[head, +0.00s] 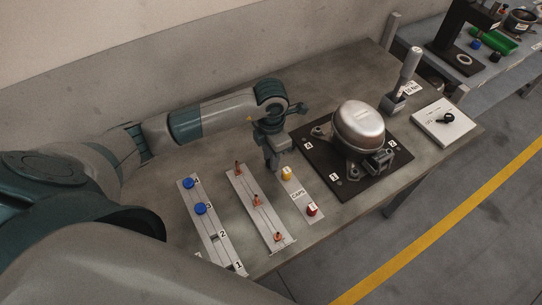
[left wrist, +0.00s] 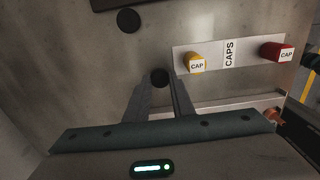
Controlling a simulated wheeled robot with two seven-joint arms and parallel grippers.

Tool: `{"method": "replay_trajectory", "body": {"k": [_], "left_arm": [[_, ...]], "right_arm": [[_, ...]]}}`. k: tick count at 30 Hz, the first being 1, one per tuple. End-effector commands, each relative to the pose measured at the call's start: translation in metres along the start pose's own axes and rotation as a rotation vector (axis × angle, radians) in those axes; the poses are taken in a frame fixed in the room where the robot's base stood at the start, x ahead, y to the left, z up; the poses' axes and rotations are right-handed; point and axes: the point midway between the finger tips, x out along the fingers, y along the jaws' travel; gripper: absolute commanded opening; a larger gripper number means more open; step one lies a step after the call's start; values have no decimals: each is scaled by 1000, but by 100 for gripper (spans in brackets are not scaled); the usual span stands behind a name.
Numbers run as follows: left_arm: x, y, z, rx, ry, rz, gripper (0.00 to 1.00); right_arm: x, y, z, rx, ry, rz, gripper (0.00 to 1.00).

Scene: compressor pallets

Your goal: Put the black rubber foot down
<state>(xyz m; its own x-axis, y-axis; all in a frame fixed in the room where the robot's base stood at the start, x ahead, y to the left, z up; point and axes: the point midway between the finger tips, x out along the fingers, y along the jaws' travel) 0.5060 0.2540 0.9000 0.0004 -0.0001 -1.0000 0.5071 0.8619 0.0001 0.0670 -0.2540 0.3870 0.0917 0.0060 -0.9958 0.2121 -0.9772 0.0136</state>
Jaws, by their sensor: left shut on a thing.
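My left gripper (head: 275,165) points down over the table just left of the dark compressor plate. In the left wrist view its fingers (left wrist: 161,82) are closed around a small black round piece, the black rubber foot (left wrist: 160,77), at their tips. The foot is hidden in the head view. I cannot tell whether it touches the table. A second black disc (left wrist: 128,20) lies beside the dark plate in the left wrist view. The silver compressor (head: 359,125) stands on the dark plate (head: 349,183), which has number labels. My right gripper is not in view.
A caps strip with a yellow cap (head: 287,173) and a red cap (head: 312,209) lies close to the gripper. A strip with copper pieces (head: 256,201) and a numbered strip with blue pieces (head: 200,208) lie further left. A white board (head: 443,128) is at right.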

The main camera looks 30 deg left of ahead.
Motion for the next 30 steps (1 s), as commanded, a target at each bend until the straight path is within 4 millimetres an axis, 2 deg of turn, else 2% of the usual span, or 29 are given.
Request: {"method": "replay_trajectory", "body": {"k": [1, 2, 4, 18, 20, 26, 30], "left_arm": [[3, 0, 0, 0, 0, 0, 0], [2, 0, 0, 0, 0, 0, 24], [1, 0, 0, 0, 0, 0, 41], [-3, 0, 0, 0, 1, 0, 41], [-5, 0, 1, 1, -2, 1, 41], [-29, 1, 1, 2, -3, 3, 41], [-55, 1, 2, 2, -6, 3, 41]], "right_arm": [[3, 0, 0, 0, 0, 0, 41], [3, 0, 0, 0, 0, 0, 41], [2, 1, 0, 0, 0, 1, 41], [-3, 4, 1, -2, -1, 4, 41], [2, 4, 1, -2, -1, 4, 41], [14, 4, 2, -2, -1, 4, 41], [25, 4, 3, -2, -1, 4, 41]]}}
